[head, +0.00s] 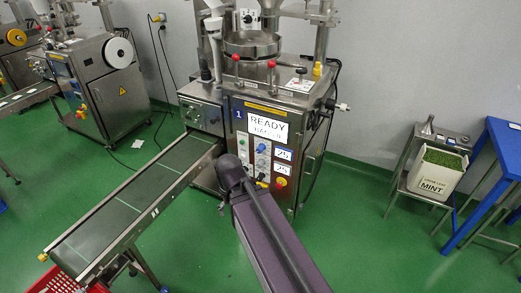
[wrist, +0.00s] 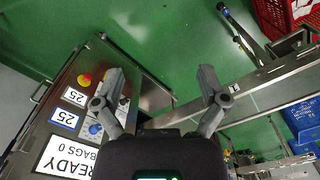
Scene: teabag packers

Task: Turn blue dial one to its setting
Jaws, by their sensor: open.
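The packer marked 1 (head: 270,160) stands in the middle of the head view. Its front panel has a screen reading READY, BAGS 0 (head: 266,128). A blue dial (head: 261,148) sits below the screen, beside two plates reading 25 (head: 283,154). The wrist view shows the blue dial (wrist: 95,129) at the left, partly beside my gripper's left finger. My gripper (wrist: 160,72) is open and empty, its fingers spread over green floor, with the panel off to the left. In the head view my dark arm reaches up to the machine's front; the fingers cannot be made out there.
A red and yellow stop button (wrist: 84,80) is on the same panel. A conveyor (head: 130,215) runs from the machine to the lower left, close to my arm. A red crate (head: 72,282) lies at its end. A mint bin (head: 436,170) stands right. Floor between is clear.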

